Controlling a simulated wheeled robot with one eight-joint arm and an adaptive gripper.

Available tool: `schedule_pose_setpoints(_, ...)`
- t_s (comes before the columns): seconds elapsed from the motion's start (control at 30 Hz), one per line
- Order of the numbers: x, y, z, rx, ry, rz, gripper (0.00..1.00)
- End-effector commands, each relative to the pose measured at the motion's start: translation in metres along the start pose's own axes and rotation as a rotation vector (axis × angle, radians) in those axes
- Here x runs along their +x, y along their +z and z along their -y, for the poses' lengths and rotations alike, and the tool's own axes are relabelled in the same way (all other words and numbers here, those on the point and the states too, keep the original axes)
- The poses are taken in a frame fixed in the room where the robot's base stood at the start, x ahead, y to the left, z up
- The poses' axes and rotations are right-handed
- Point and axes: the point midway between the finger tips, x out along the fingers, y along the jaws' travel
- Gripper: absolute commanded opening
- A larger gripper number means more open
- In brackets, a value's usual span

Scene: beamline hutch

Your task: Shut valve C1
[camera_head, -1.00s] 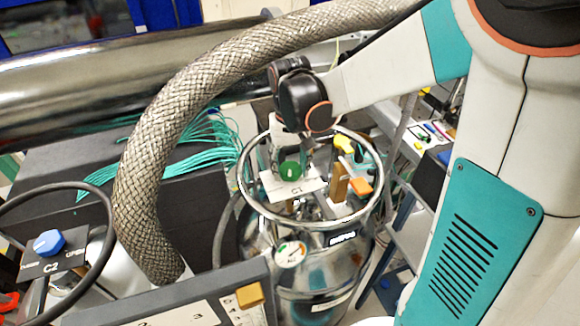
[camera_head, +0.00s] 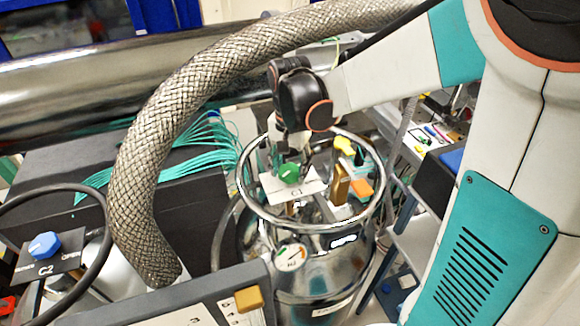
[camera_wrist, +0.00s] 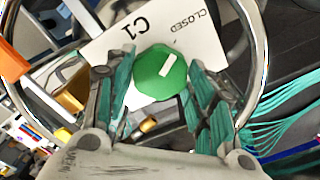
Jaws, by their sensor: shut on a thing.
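Valve C1 has a green knob (camera_head: 290,173) with a white mark, on a white plate (camera_head: 312,187) lettered C1, inside the ring at the top of a shiny metal vessel (camera_head: 320,265). In the wrist view the knob (camera_wrist: 160,73) sits between my teal-padded fingers, and its white mark points up and right, towards the side of the word CLOSED on the plate (camera_wrist: 118,50). My gripper (camera_head: 287,158) reaches down from above and is shut on the knob; it also shows in the wrist view (camera_wrist: 150,78). The fingers partly hide the plate.
A thick braided hose (camera_head: 160,150) arches left of the vessel. A blue knob (camera_head: 44,245) marked C2 stands at far left. Yellow (camera_head: 344,145) and orange (camera_head: 361,189) parts sit right of the green knob within the ring. Teal cables (camera_head: 205,150) lie behind.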

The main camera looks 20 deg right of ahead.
Motion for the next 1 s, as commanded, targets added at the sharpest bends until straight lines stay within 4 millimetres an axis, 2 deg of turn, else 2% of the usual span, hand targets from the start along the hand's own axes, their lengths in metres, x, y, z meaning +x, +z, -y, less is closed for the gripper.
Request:
schedule_pose_setpoints(0.43, -0.0002, -0.0002, 0.0002, 0.009, 0.0, 0.0, 0.26)
schedule_pose_setpoints(0.47, -0.0002, -0.0002, 0.0002, 0.009, 0.0, 0.0, 0.54)
schedule_pose_setpoints(0.53, -0.0002, -0.0002, 0.0002, 0.009, 0.0, 0.0, 0.7)
schedule_pose_setpoints(0.87, -0.0003, -0.0001, 0.0001, 0.008, 0.0, 0.0, 0.7)
schedule_pose_setpoints(1.0, -0.0073, -0.0001, 0.0001, 0.008, 0.0, 0.0, 0.7)
